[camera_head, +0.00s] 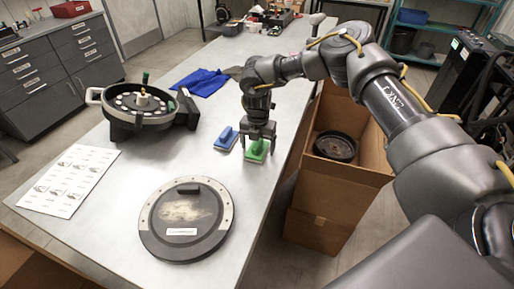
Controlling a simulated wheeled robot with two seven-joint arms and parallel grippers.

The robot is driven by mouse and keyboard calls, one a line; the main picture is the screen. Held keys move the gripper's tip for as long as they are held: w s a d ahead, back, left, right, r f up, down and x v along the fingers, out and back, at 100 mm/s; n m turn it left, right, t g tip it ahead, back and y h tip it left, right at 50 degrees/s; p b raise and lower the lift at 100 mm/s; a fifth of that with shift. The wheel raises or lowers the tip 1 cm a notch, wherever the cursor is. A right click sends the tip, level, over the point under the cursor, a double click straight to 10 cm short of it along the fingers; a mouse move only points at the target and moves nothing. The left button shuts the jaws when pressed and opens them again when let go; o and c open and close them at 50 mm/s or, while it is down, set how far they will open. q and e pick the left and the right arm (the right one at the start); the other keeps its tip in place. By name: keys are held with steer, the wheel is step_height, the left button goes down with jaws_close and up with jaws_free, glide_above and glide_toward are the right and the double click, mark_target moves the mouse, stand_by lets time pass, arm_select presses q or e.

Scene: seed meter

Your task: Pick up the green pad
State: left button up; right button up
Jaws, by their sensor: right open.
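The green pad (256,152) lies on the grey table (134,185) near its right edge. My right gripper (258,142) points down right above the green pad, its fingers open and reaching down to the pad's upper part. The fingers hide part of the pad, and I cannot tell whether they touch it. A blue pad (227,138) lies just left of the green one. My left gripper is not in view.
A round black lid (186,215) lies at the front. The seed meter housing (140,108) stands at the left beside a printed sheet (70,178). A blue cloth (201,82) lies behind. An open cardboard box (325,206) holding a black round part (336,146) stands right of the table.

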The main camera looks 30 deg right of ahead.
steer(key=shift+c, duration=0.2)
steer(key=c, duration=1.1)
steer(key=shift+r, duration=0.2)
steer(key=shift+r+b, duration=0.85)
steer(key=shift+r, duration=0.1)
steer(key=s+r, duration=0.1)
steer(key=s+a+r+b, duration=0.1)
steer(key=r, duration=0.1)
steer(key=s+r, duration=0.1)
steer(key=r, duration=0.1)
steer(key=shift+s+a+r+b, duration=0.2)
steer(key=shift+s+a+b, duration=0.1)
steer(key=shift+s, duration=0.1)
steer(key=s+a+r, duration=0.1)
steer(key=s, duration=0.2)
steer(key=s+a+r+b, duration=0.1)
steer(key=s+r, duration=0.1)
steer(key=s, duration=0.1)
steer(key=s+a+r+b, duration=0.1)
steer(key=s+r, duration=0.1)
steer(key=s, duration=0.1)
steer(key=shift+s+a+r, duration=0.1)
steer(key=shift+s+r, duration=0.05)
steer(key=shift+s, duration=0.05)
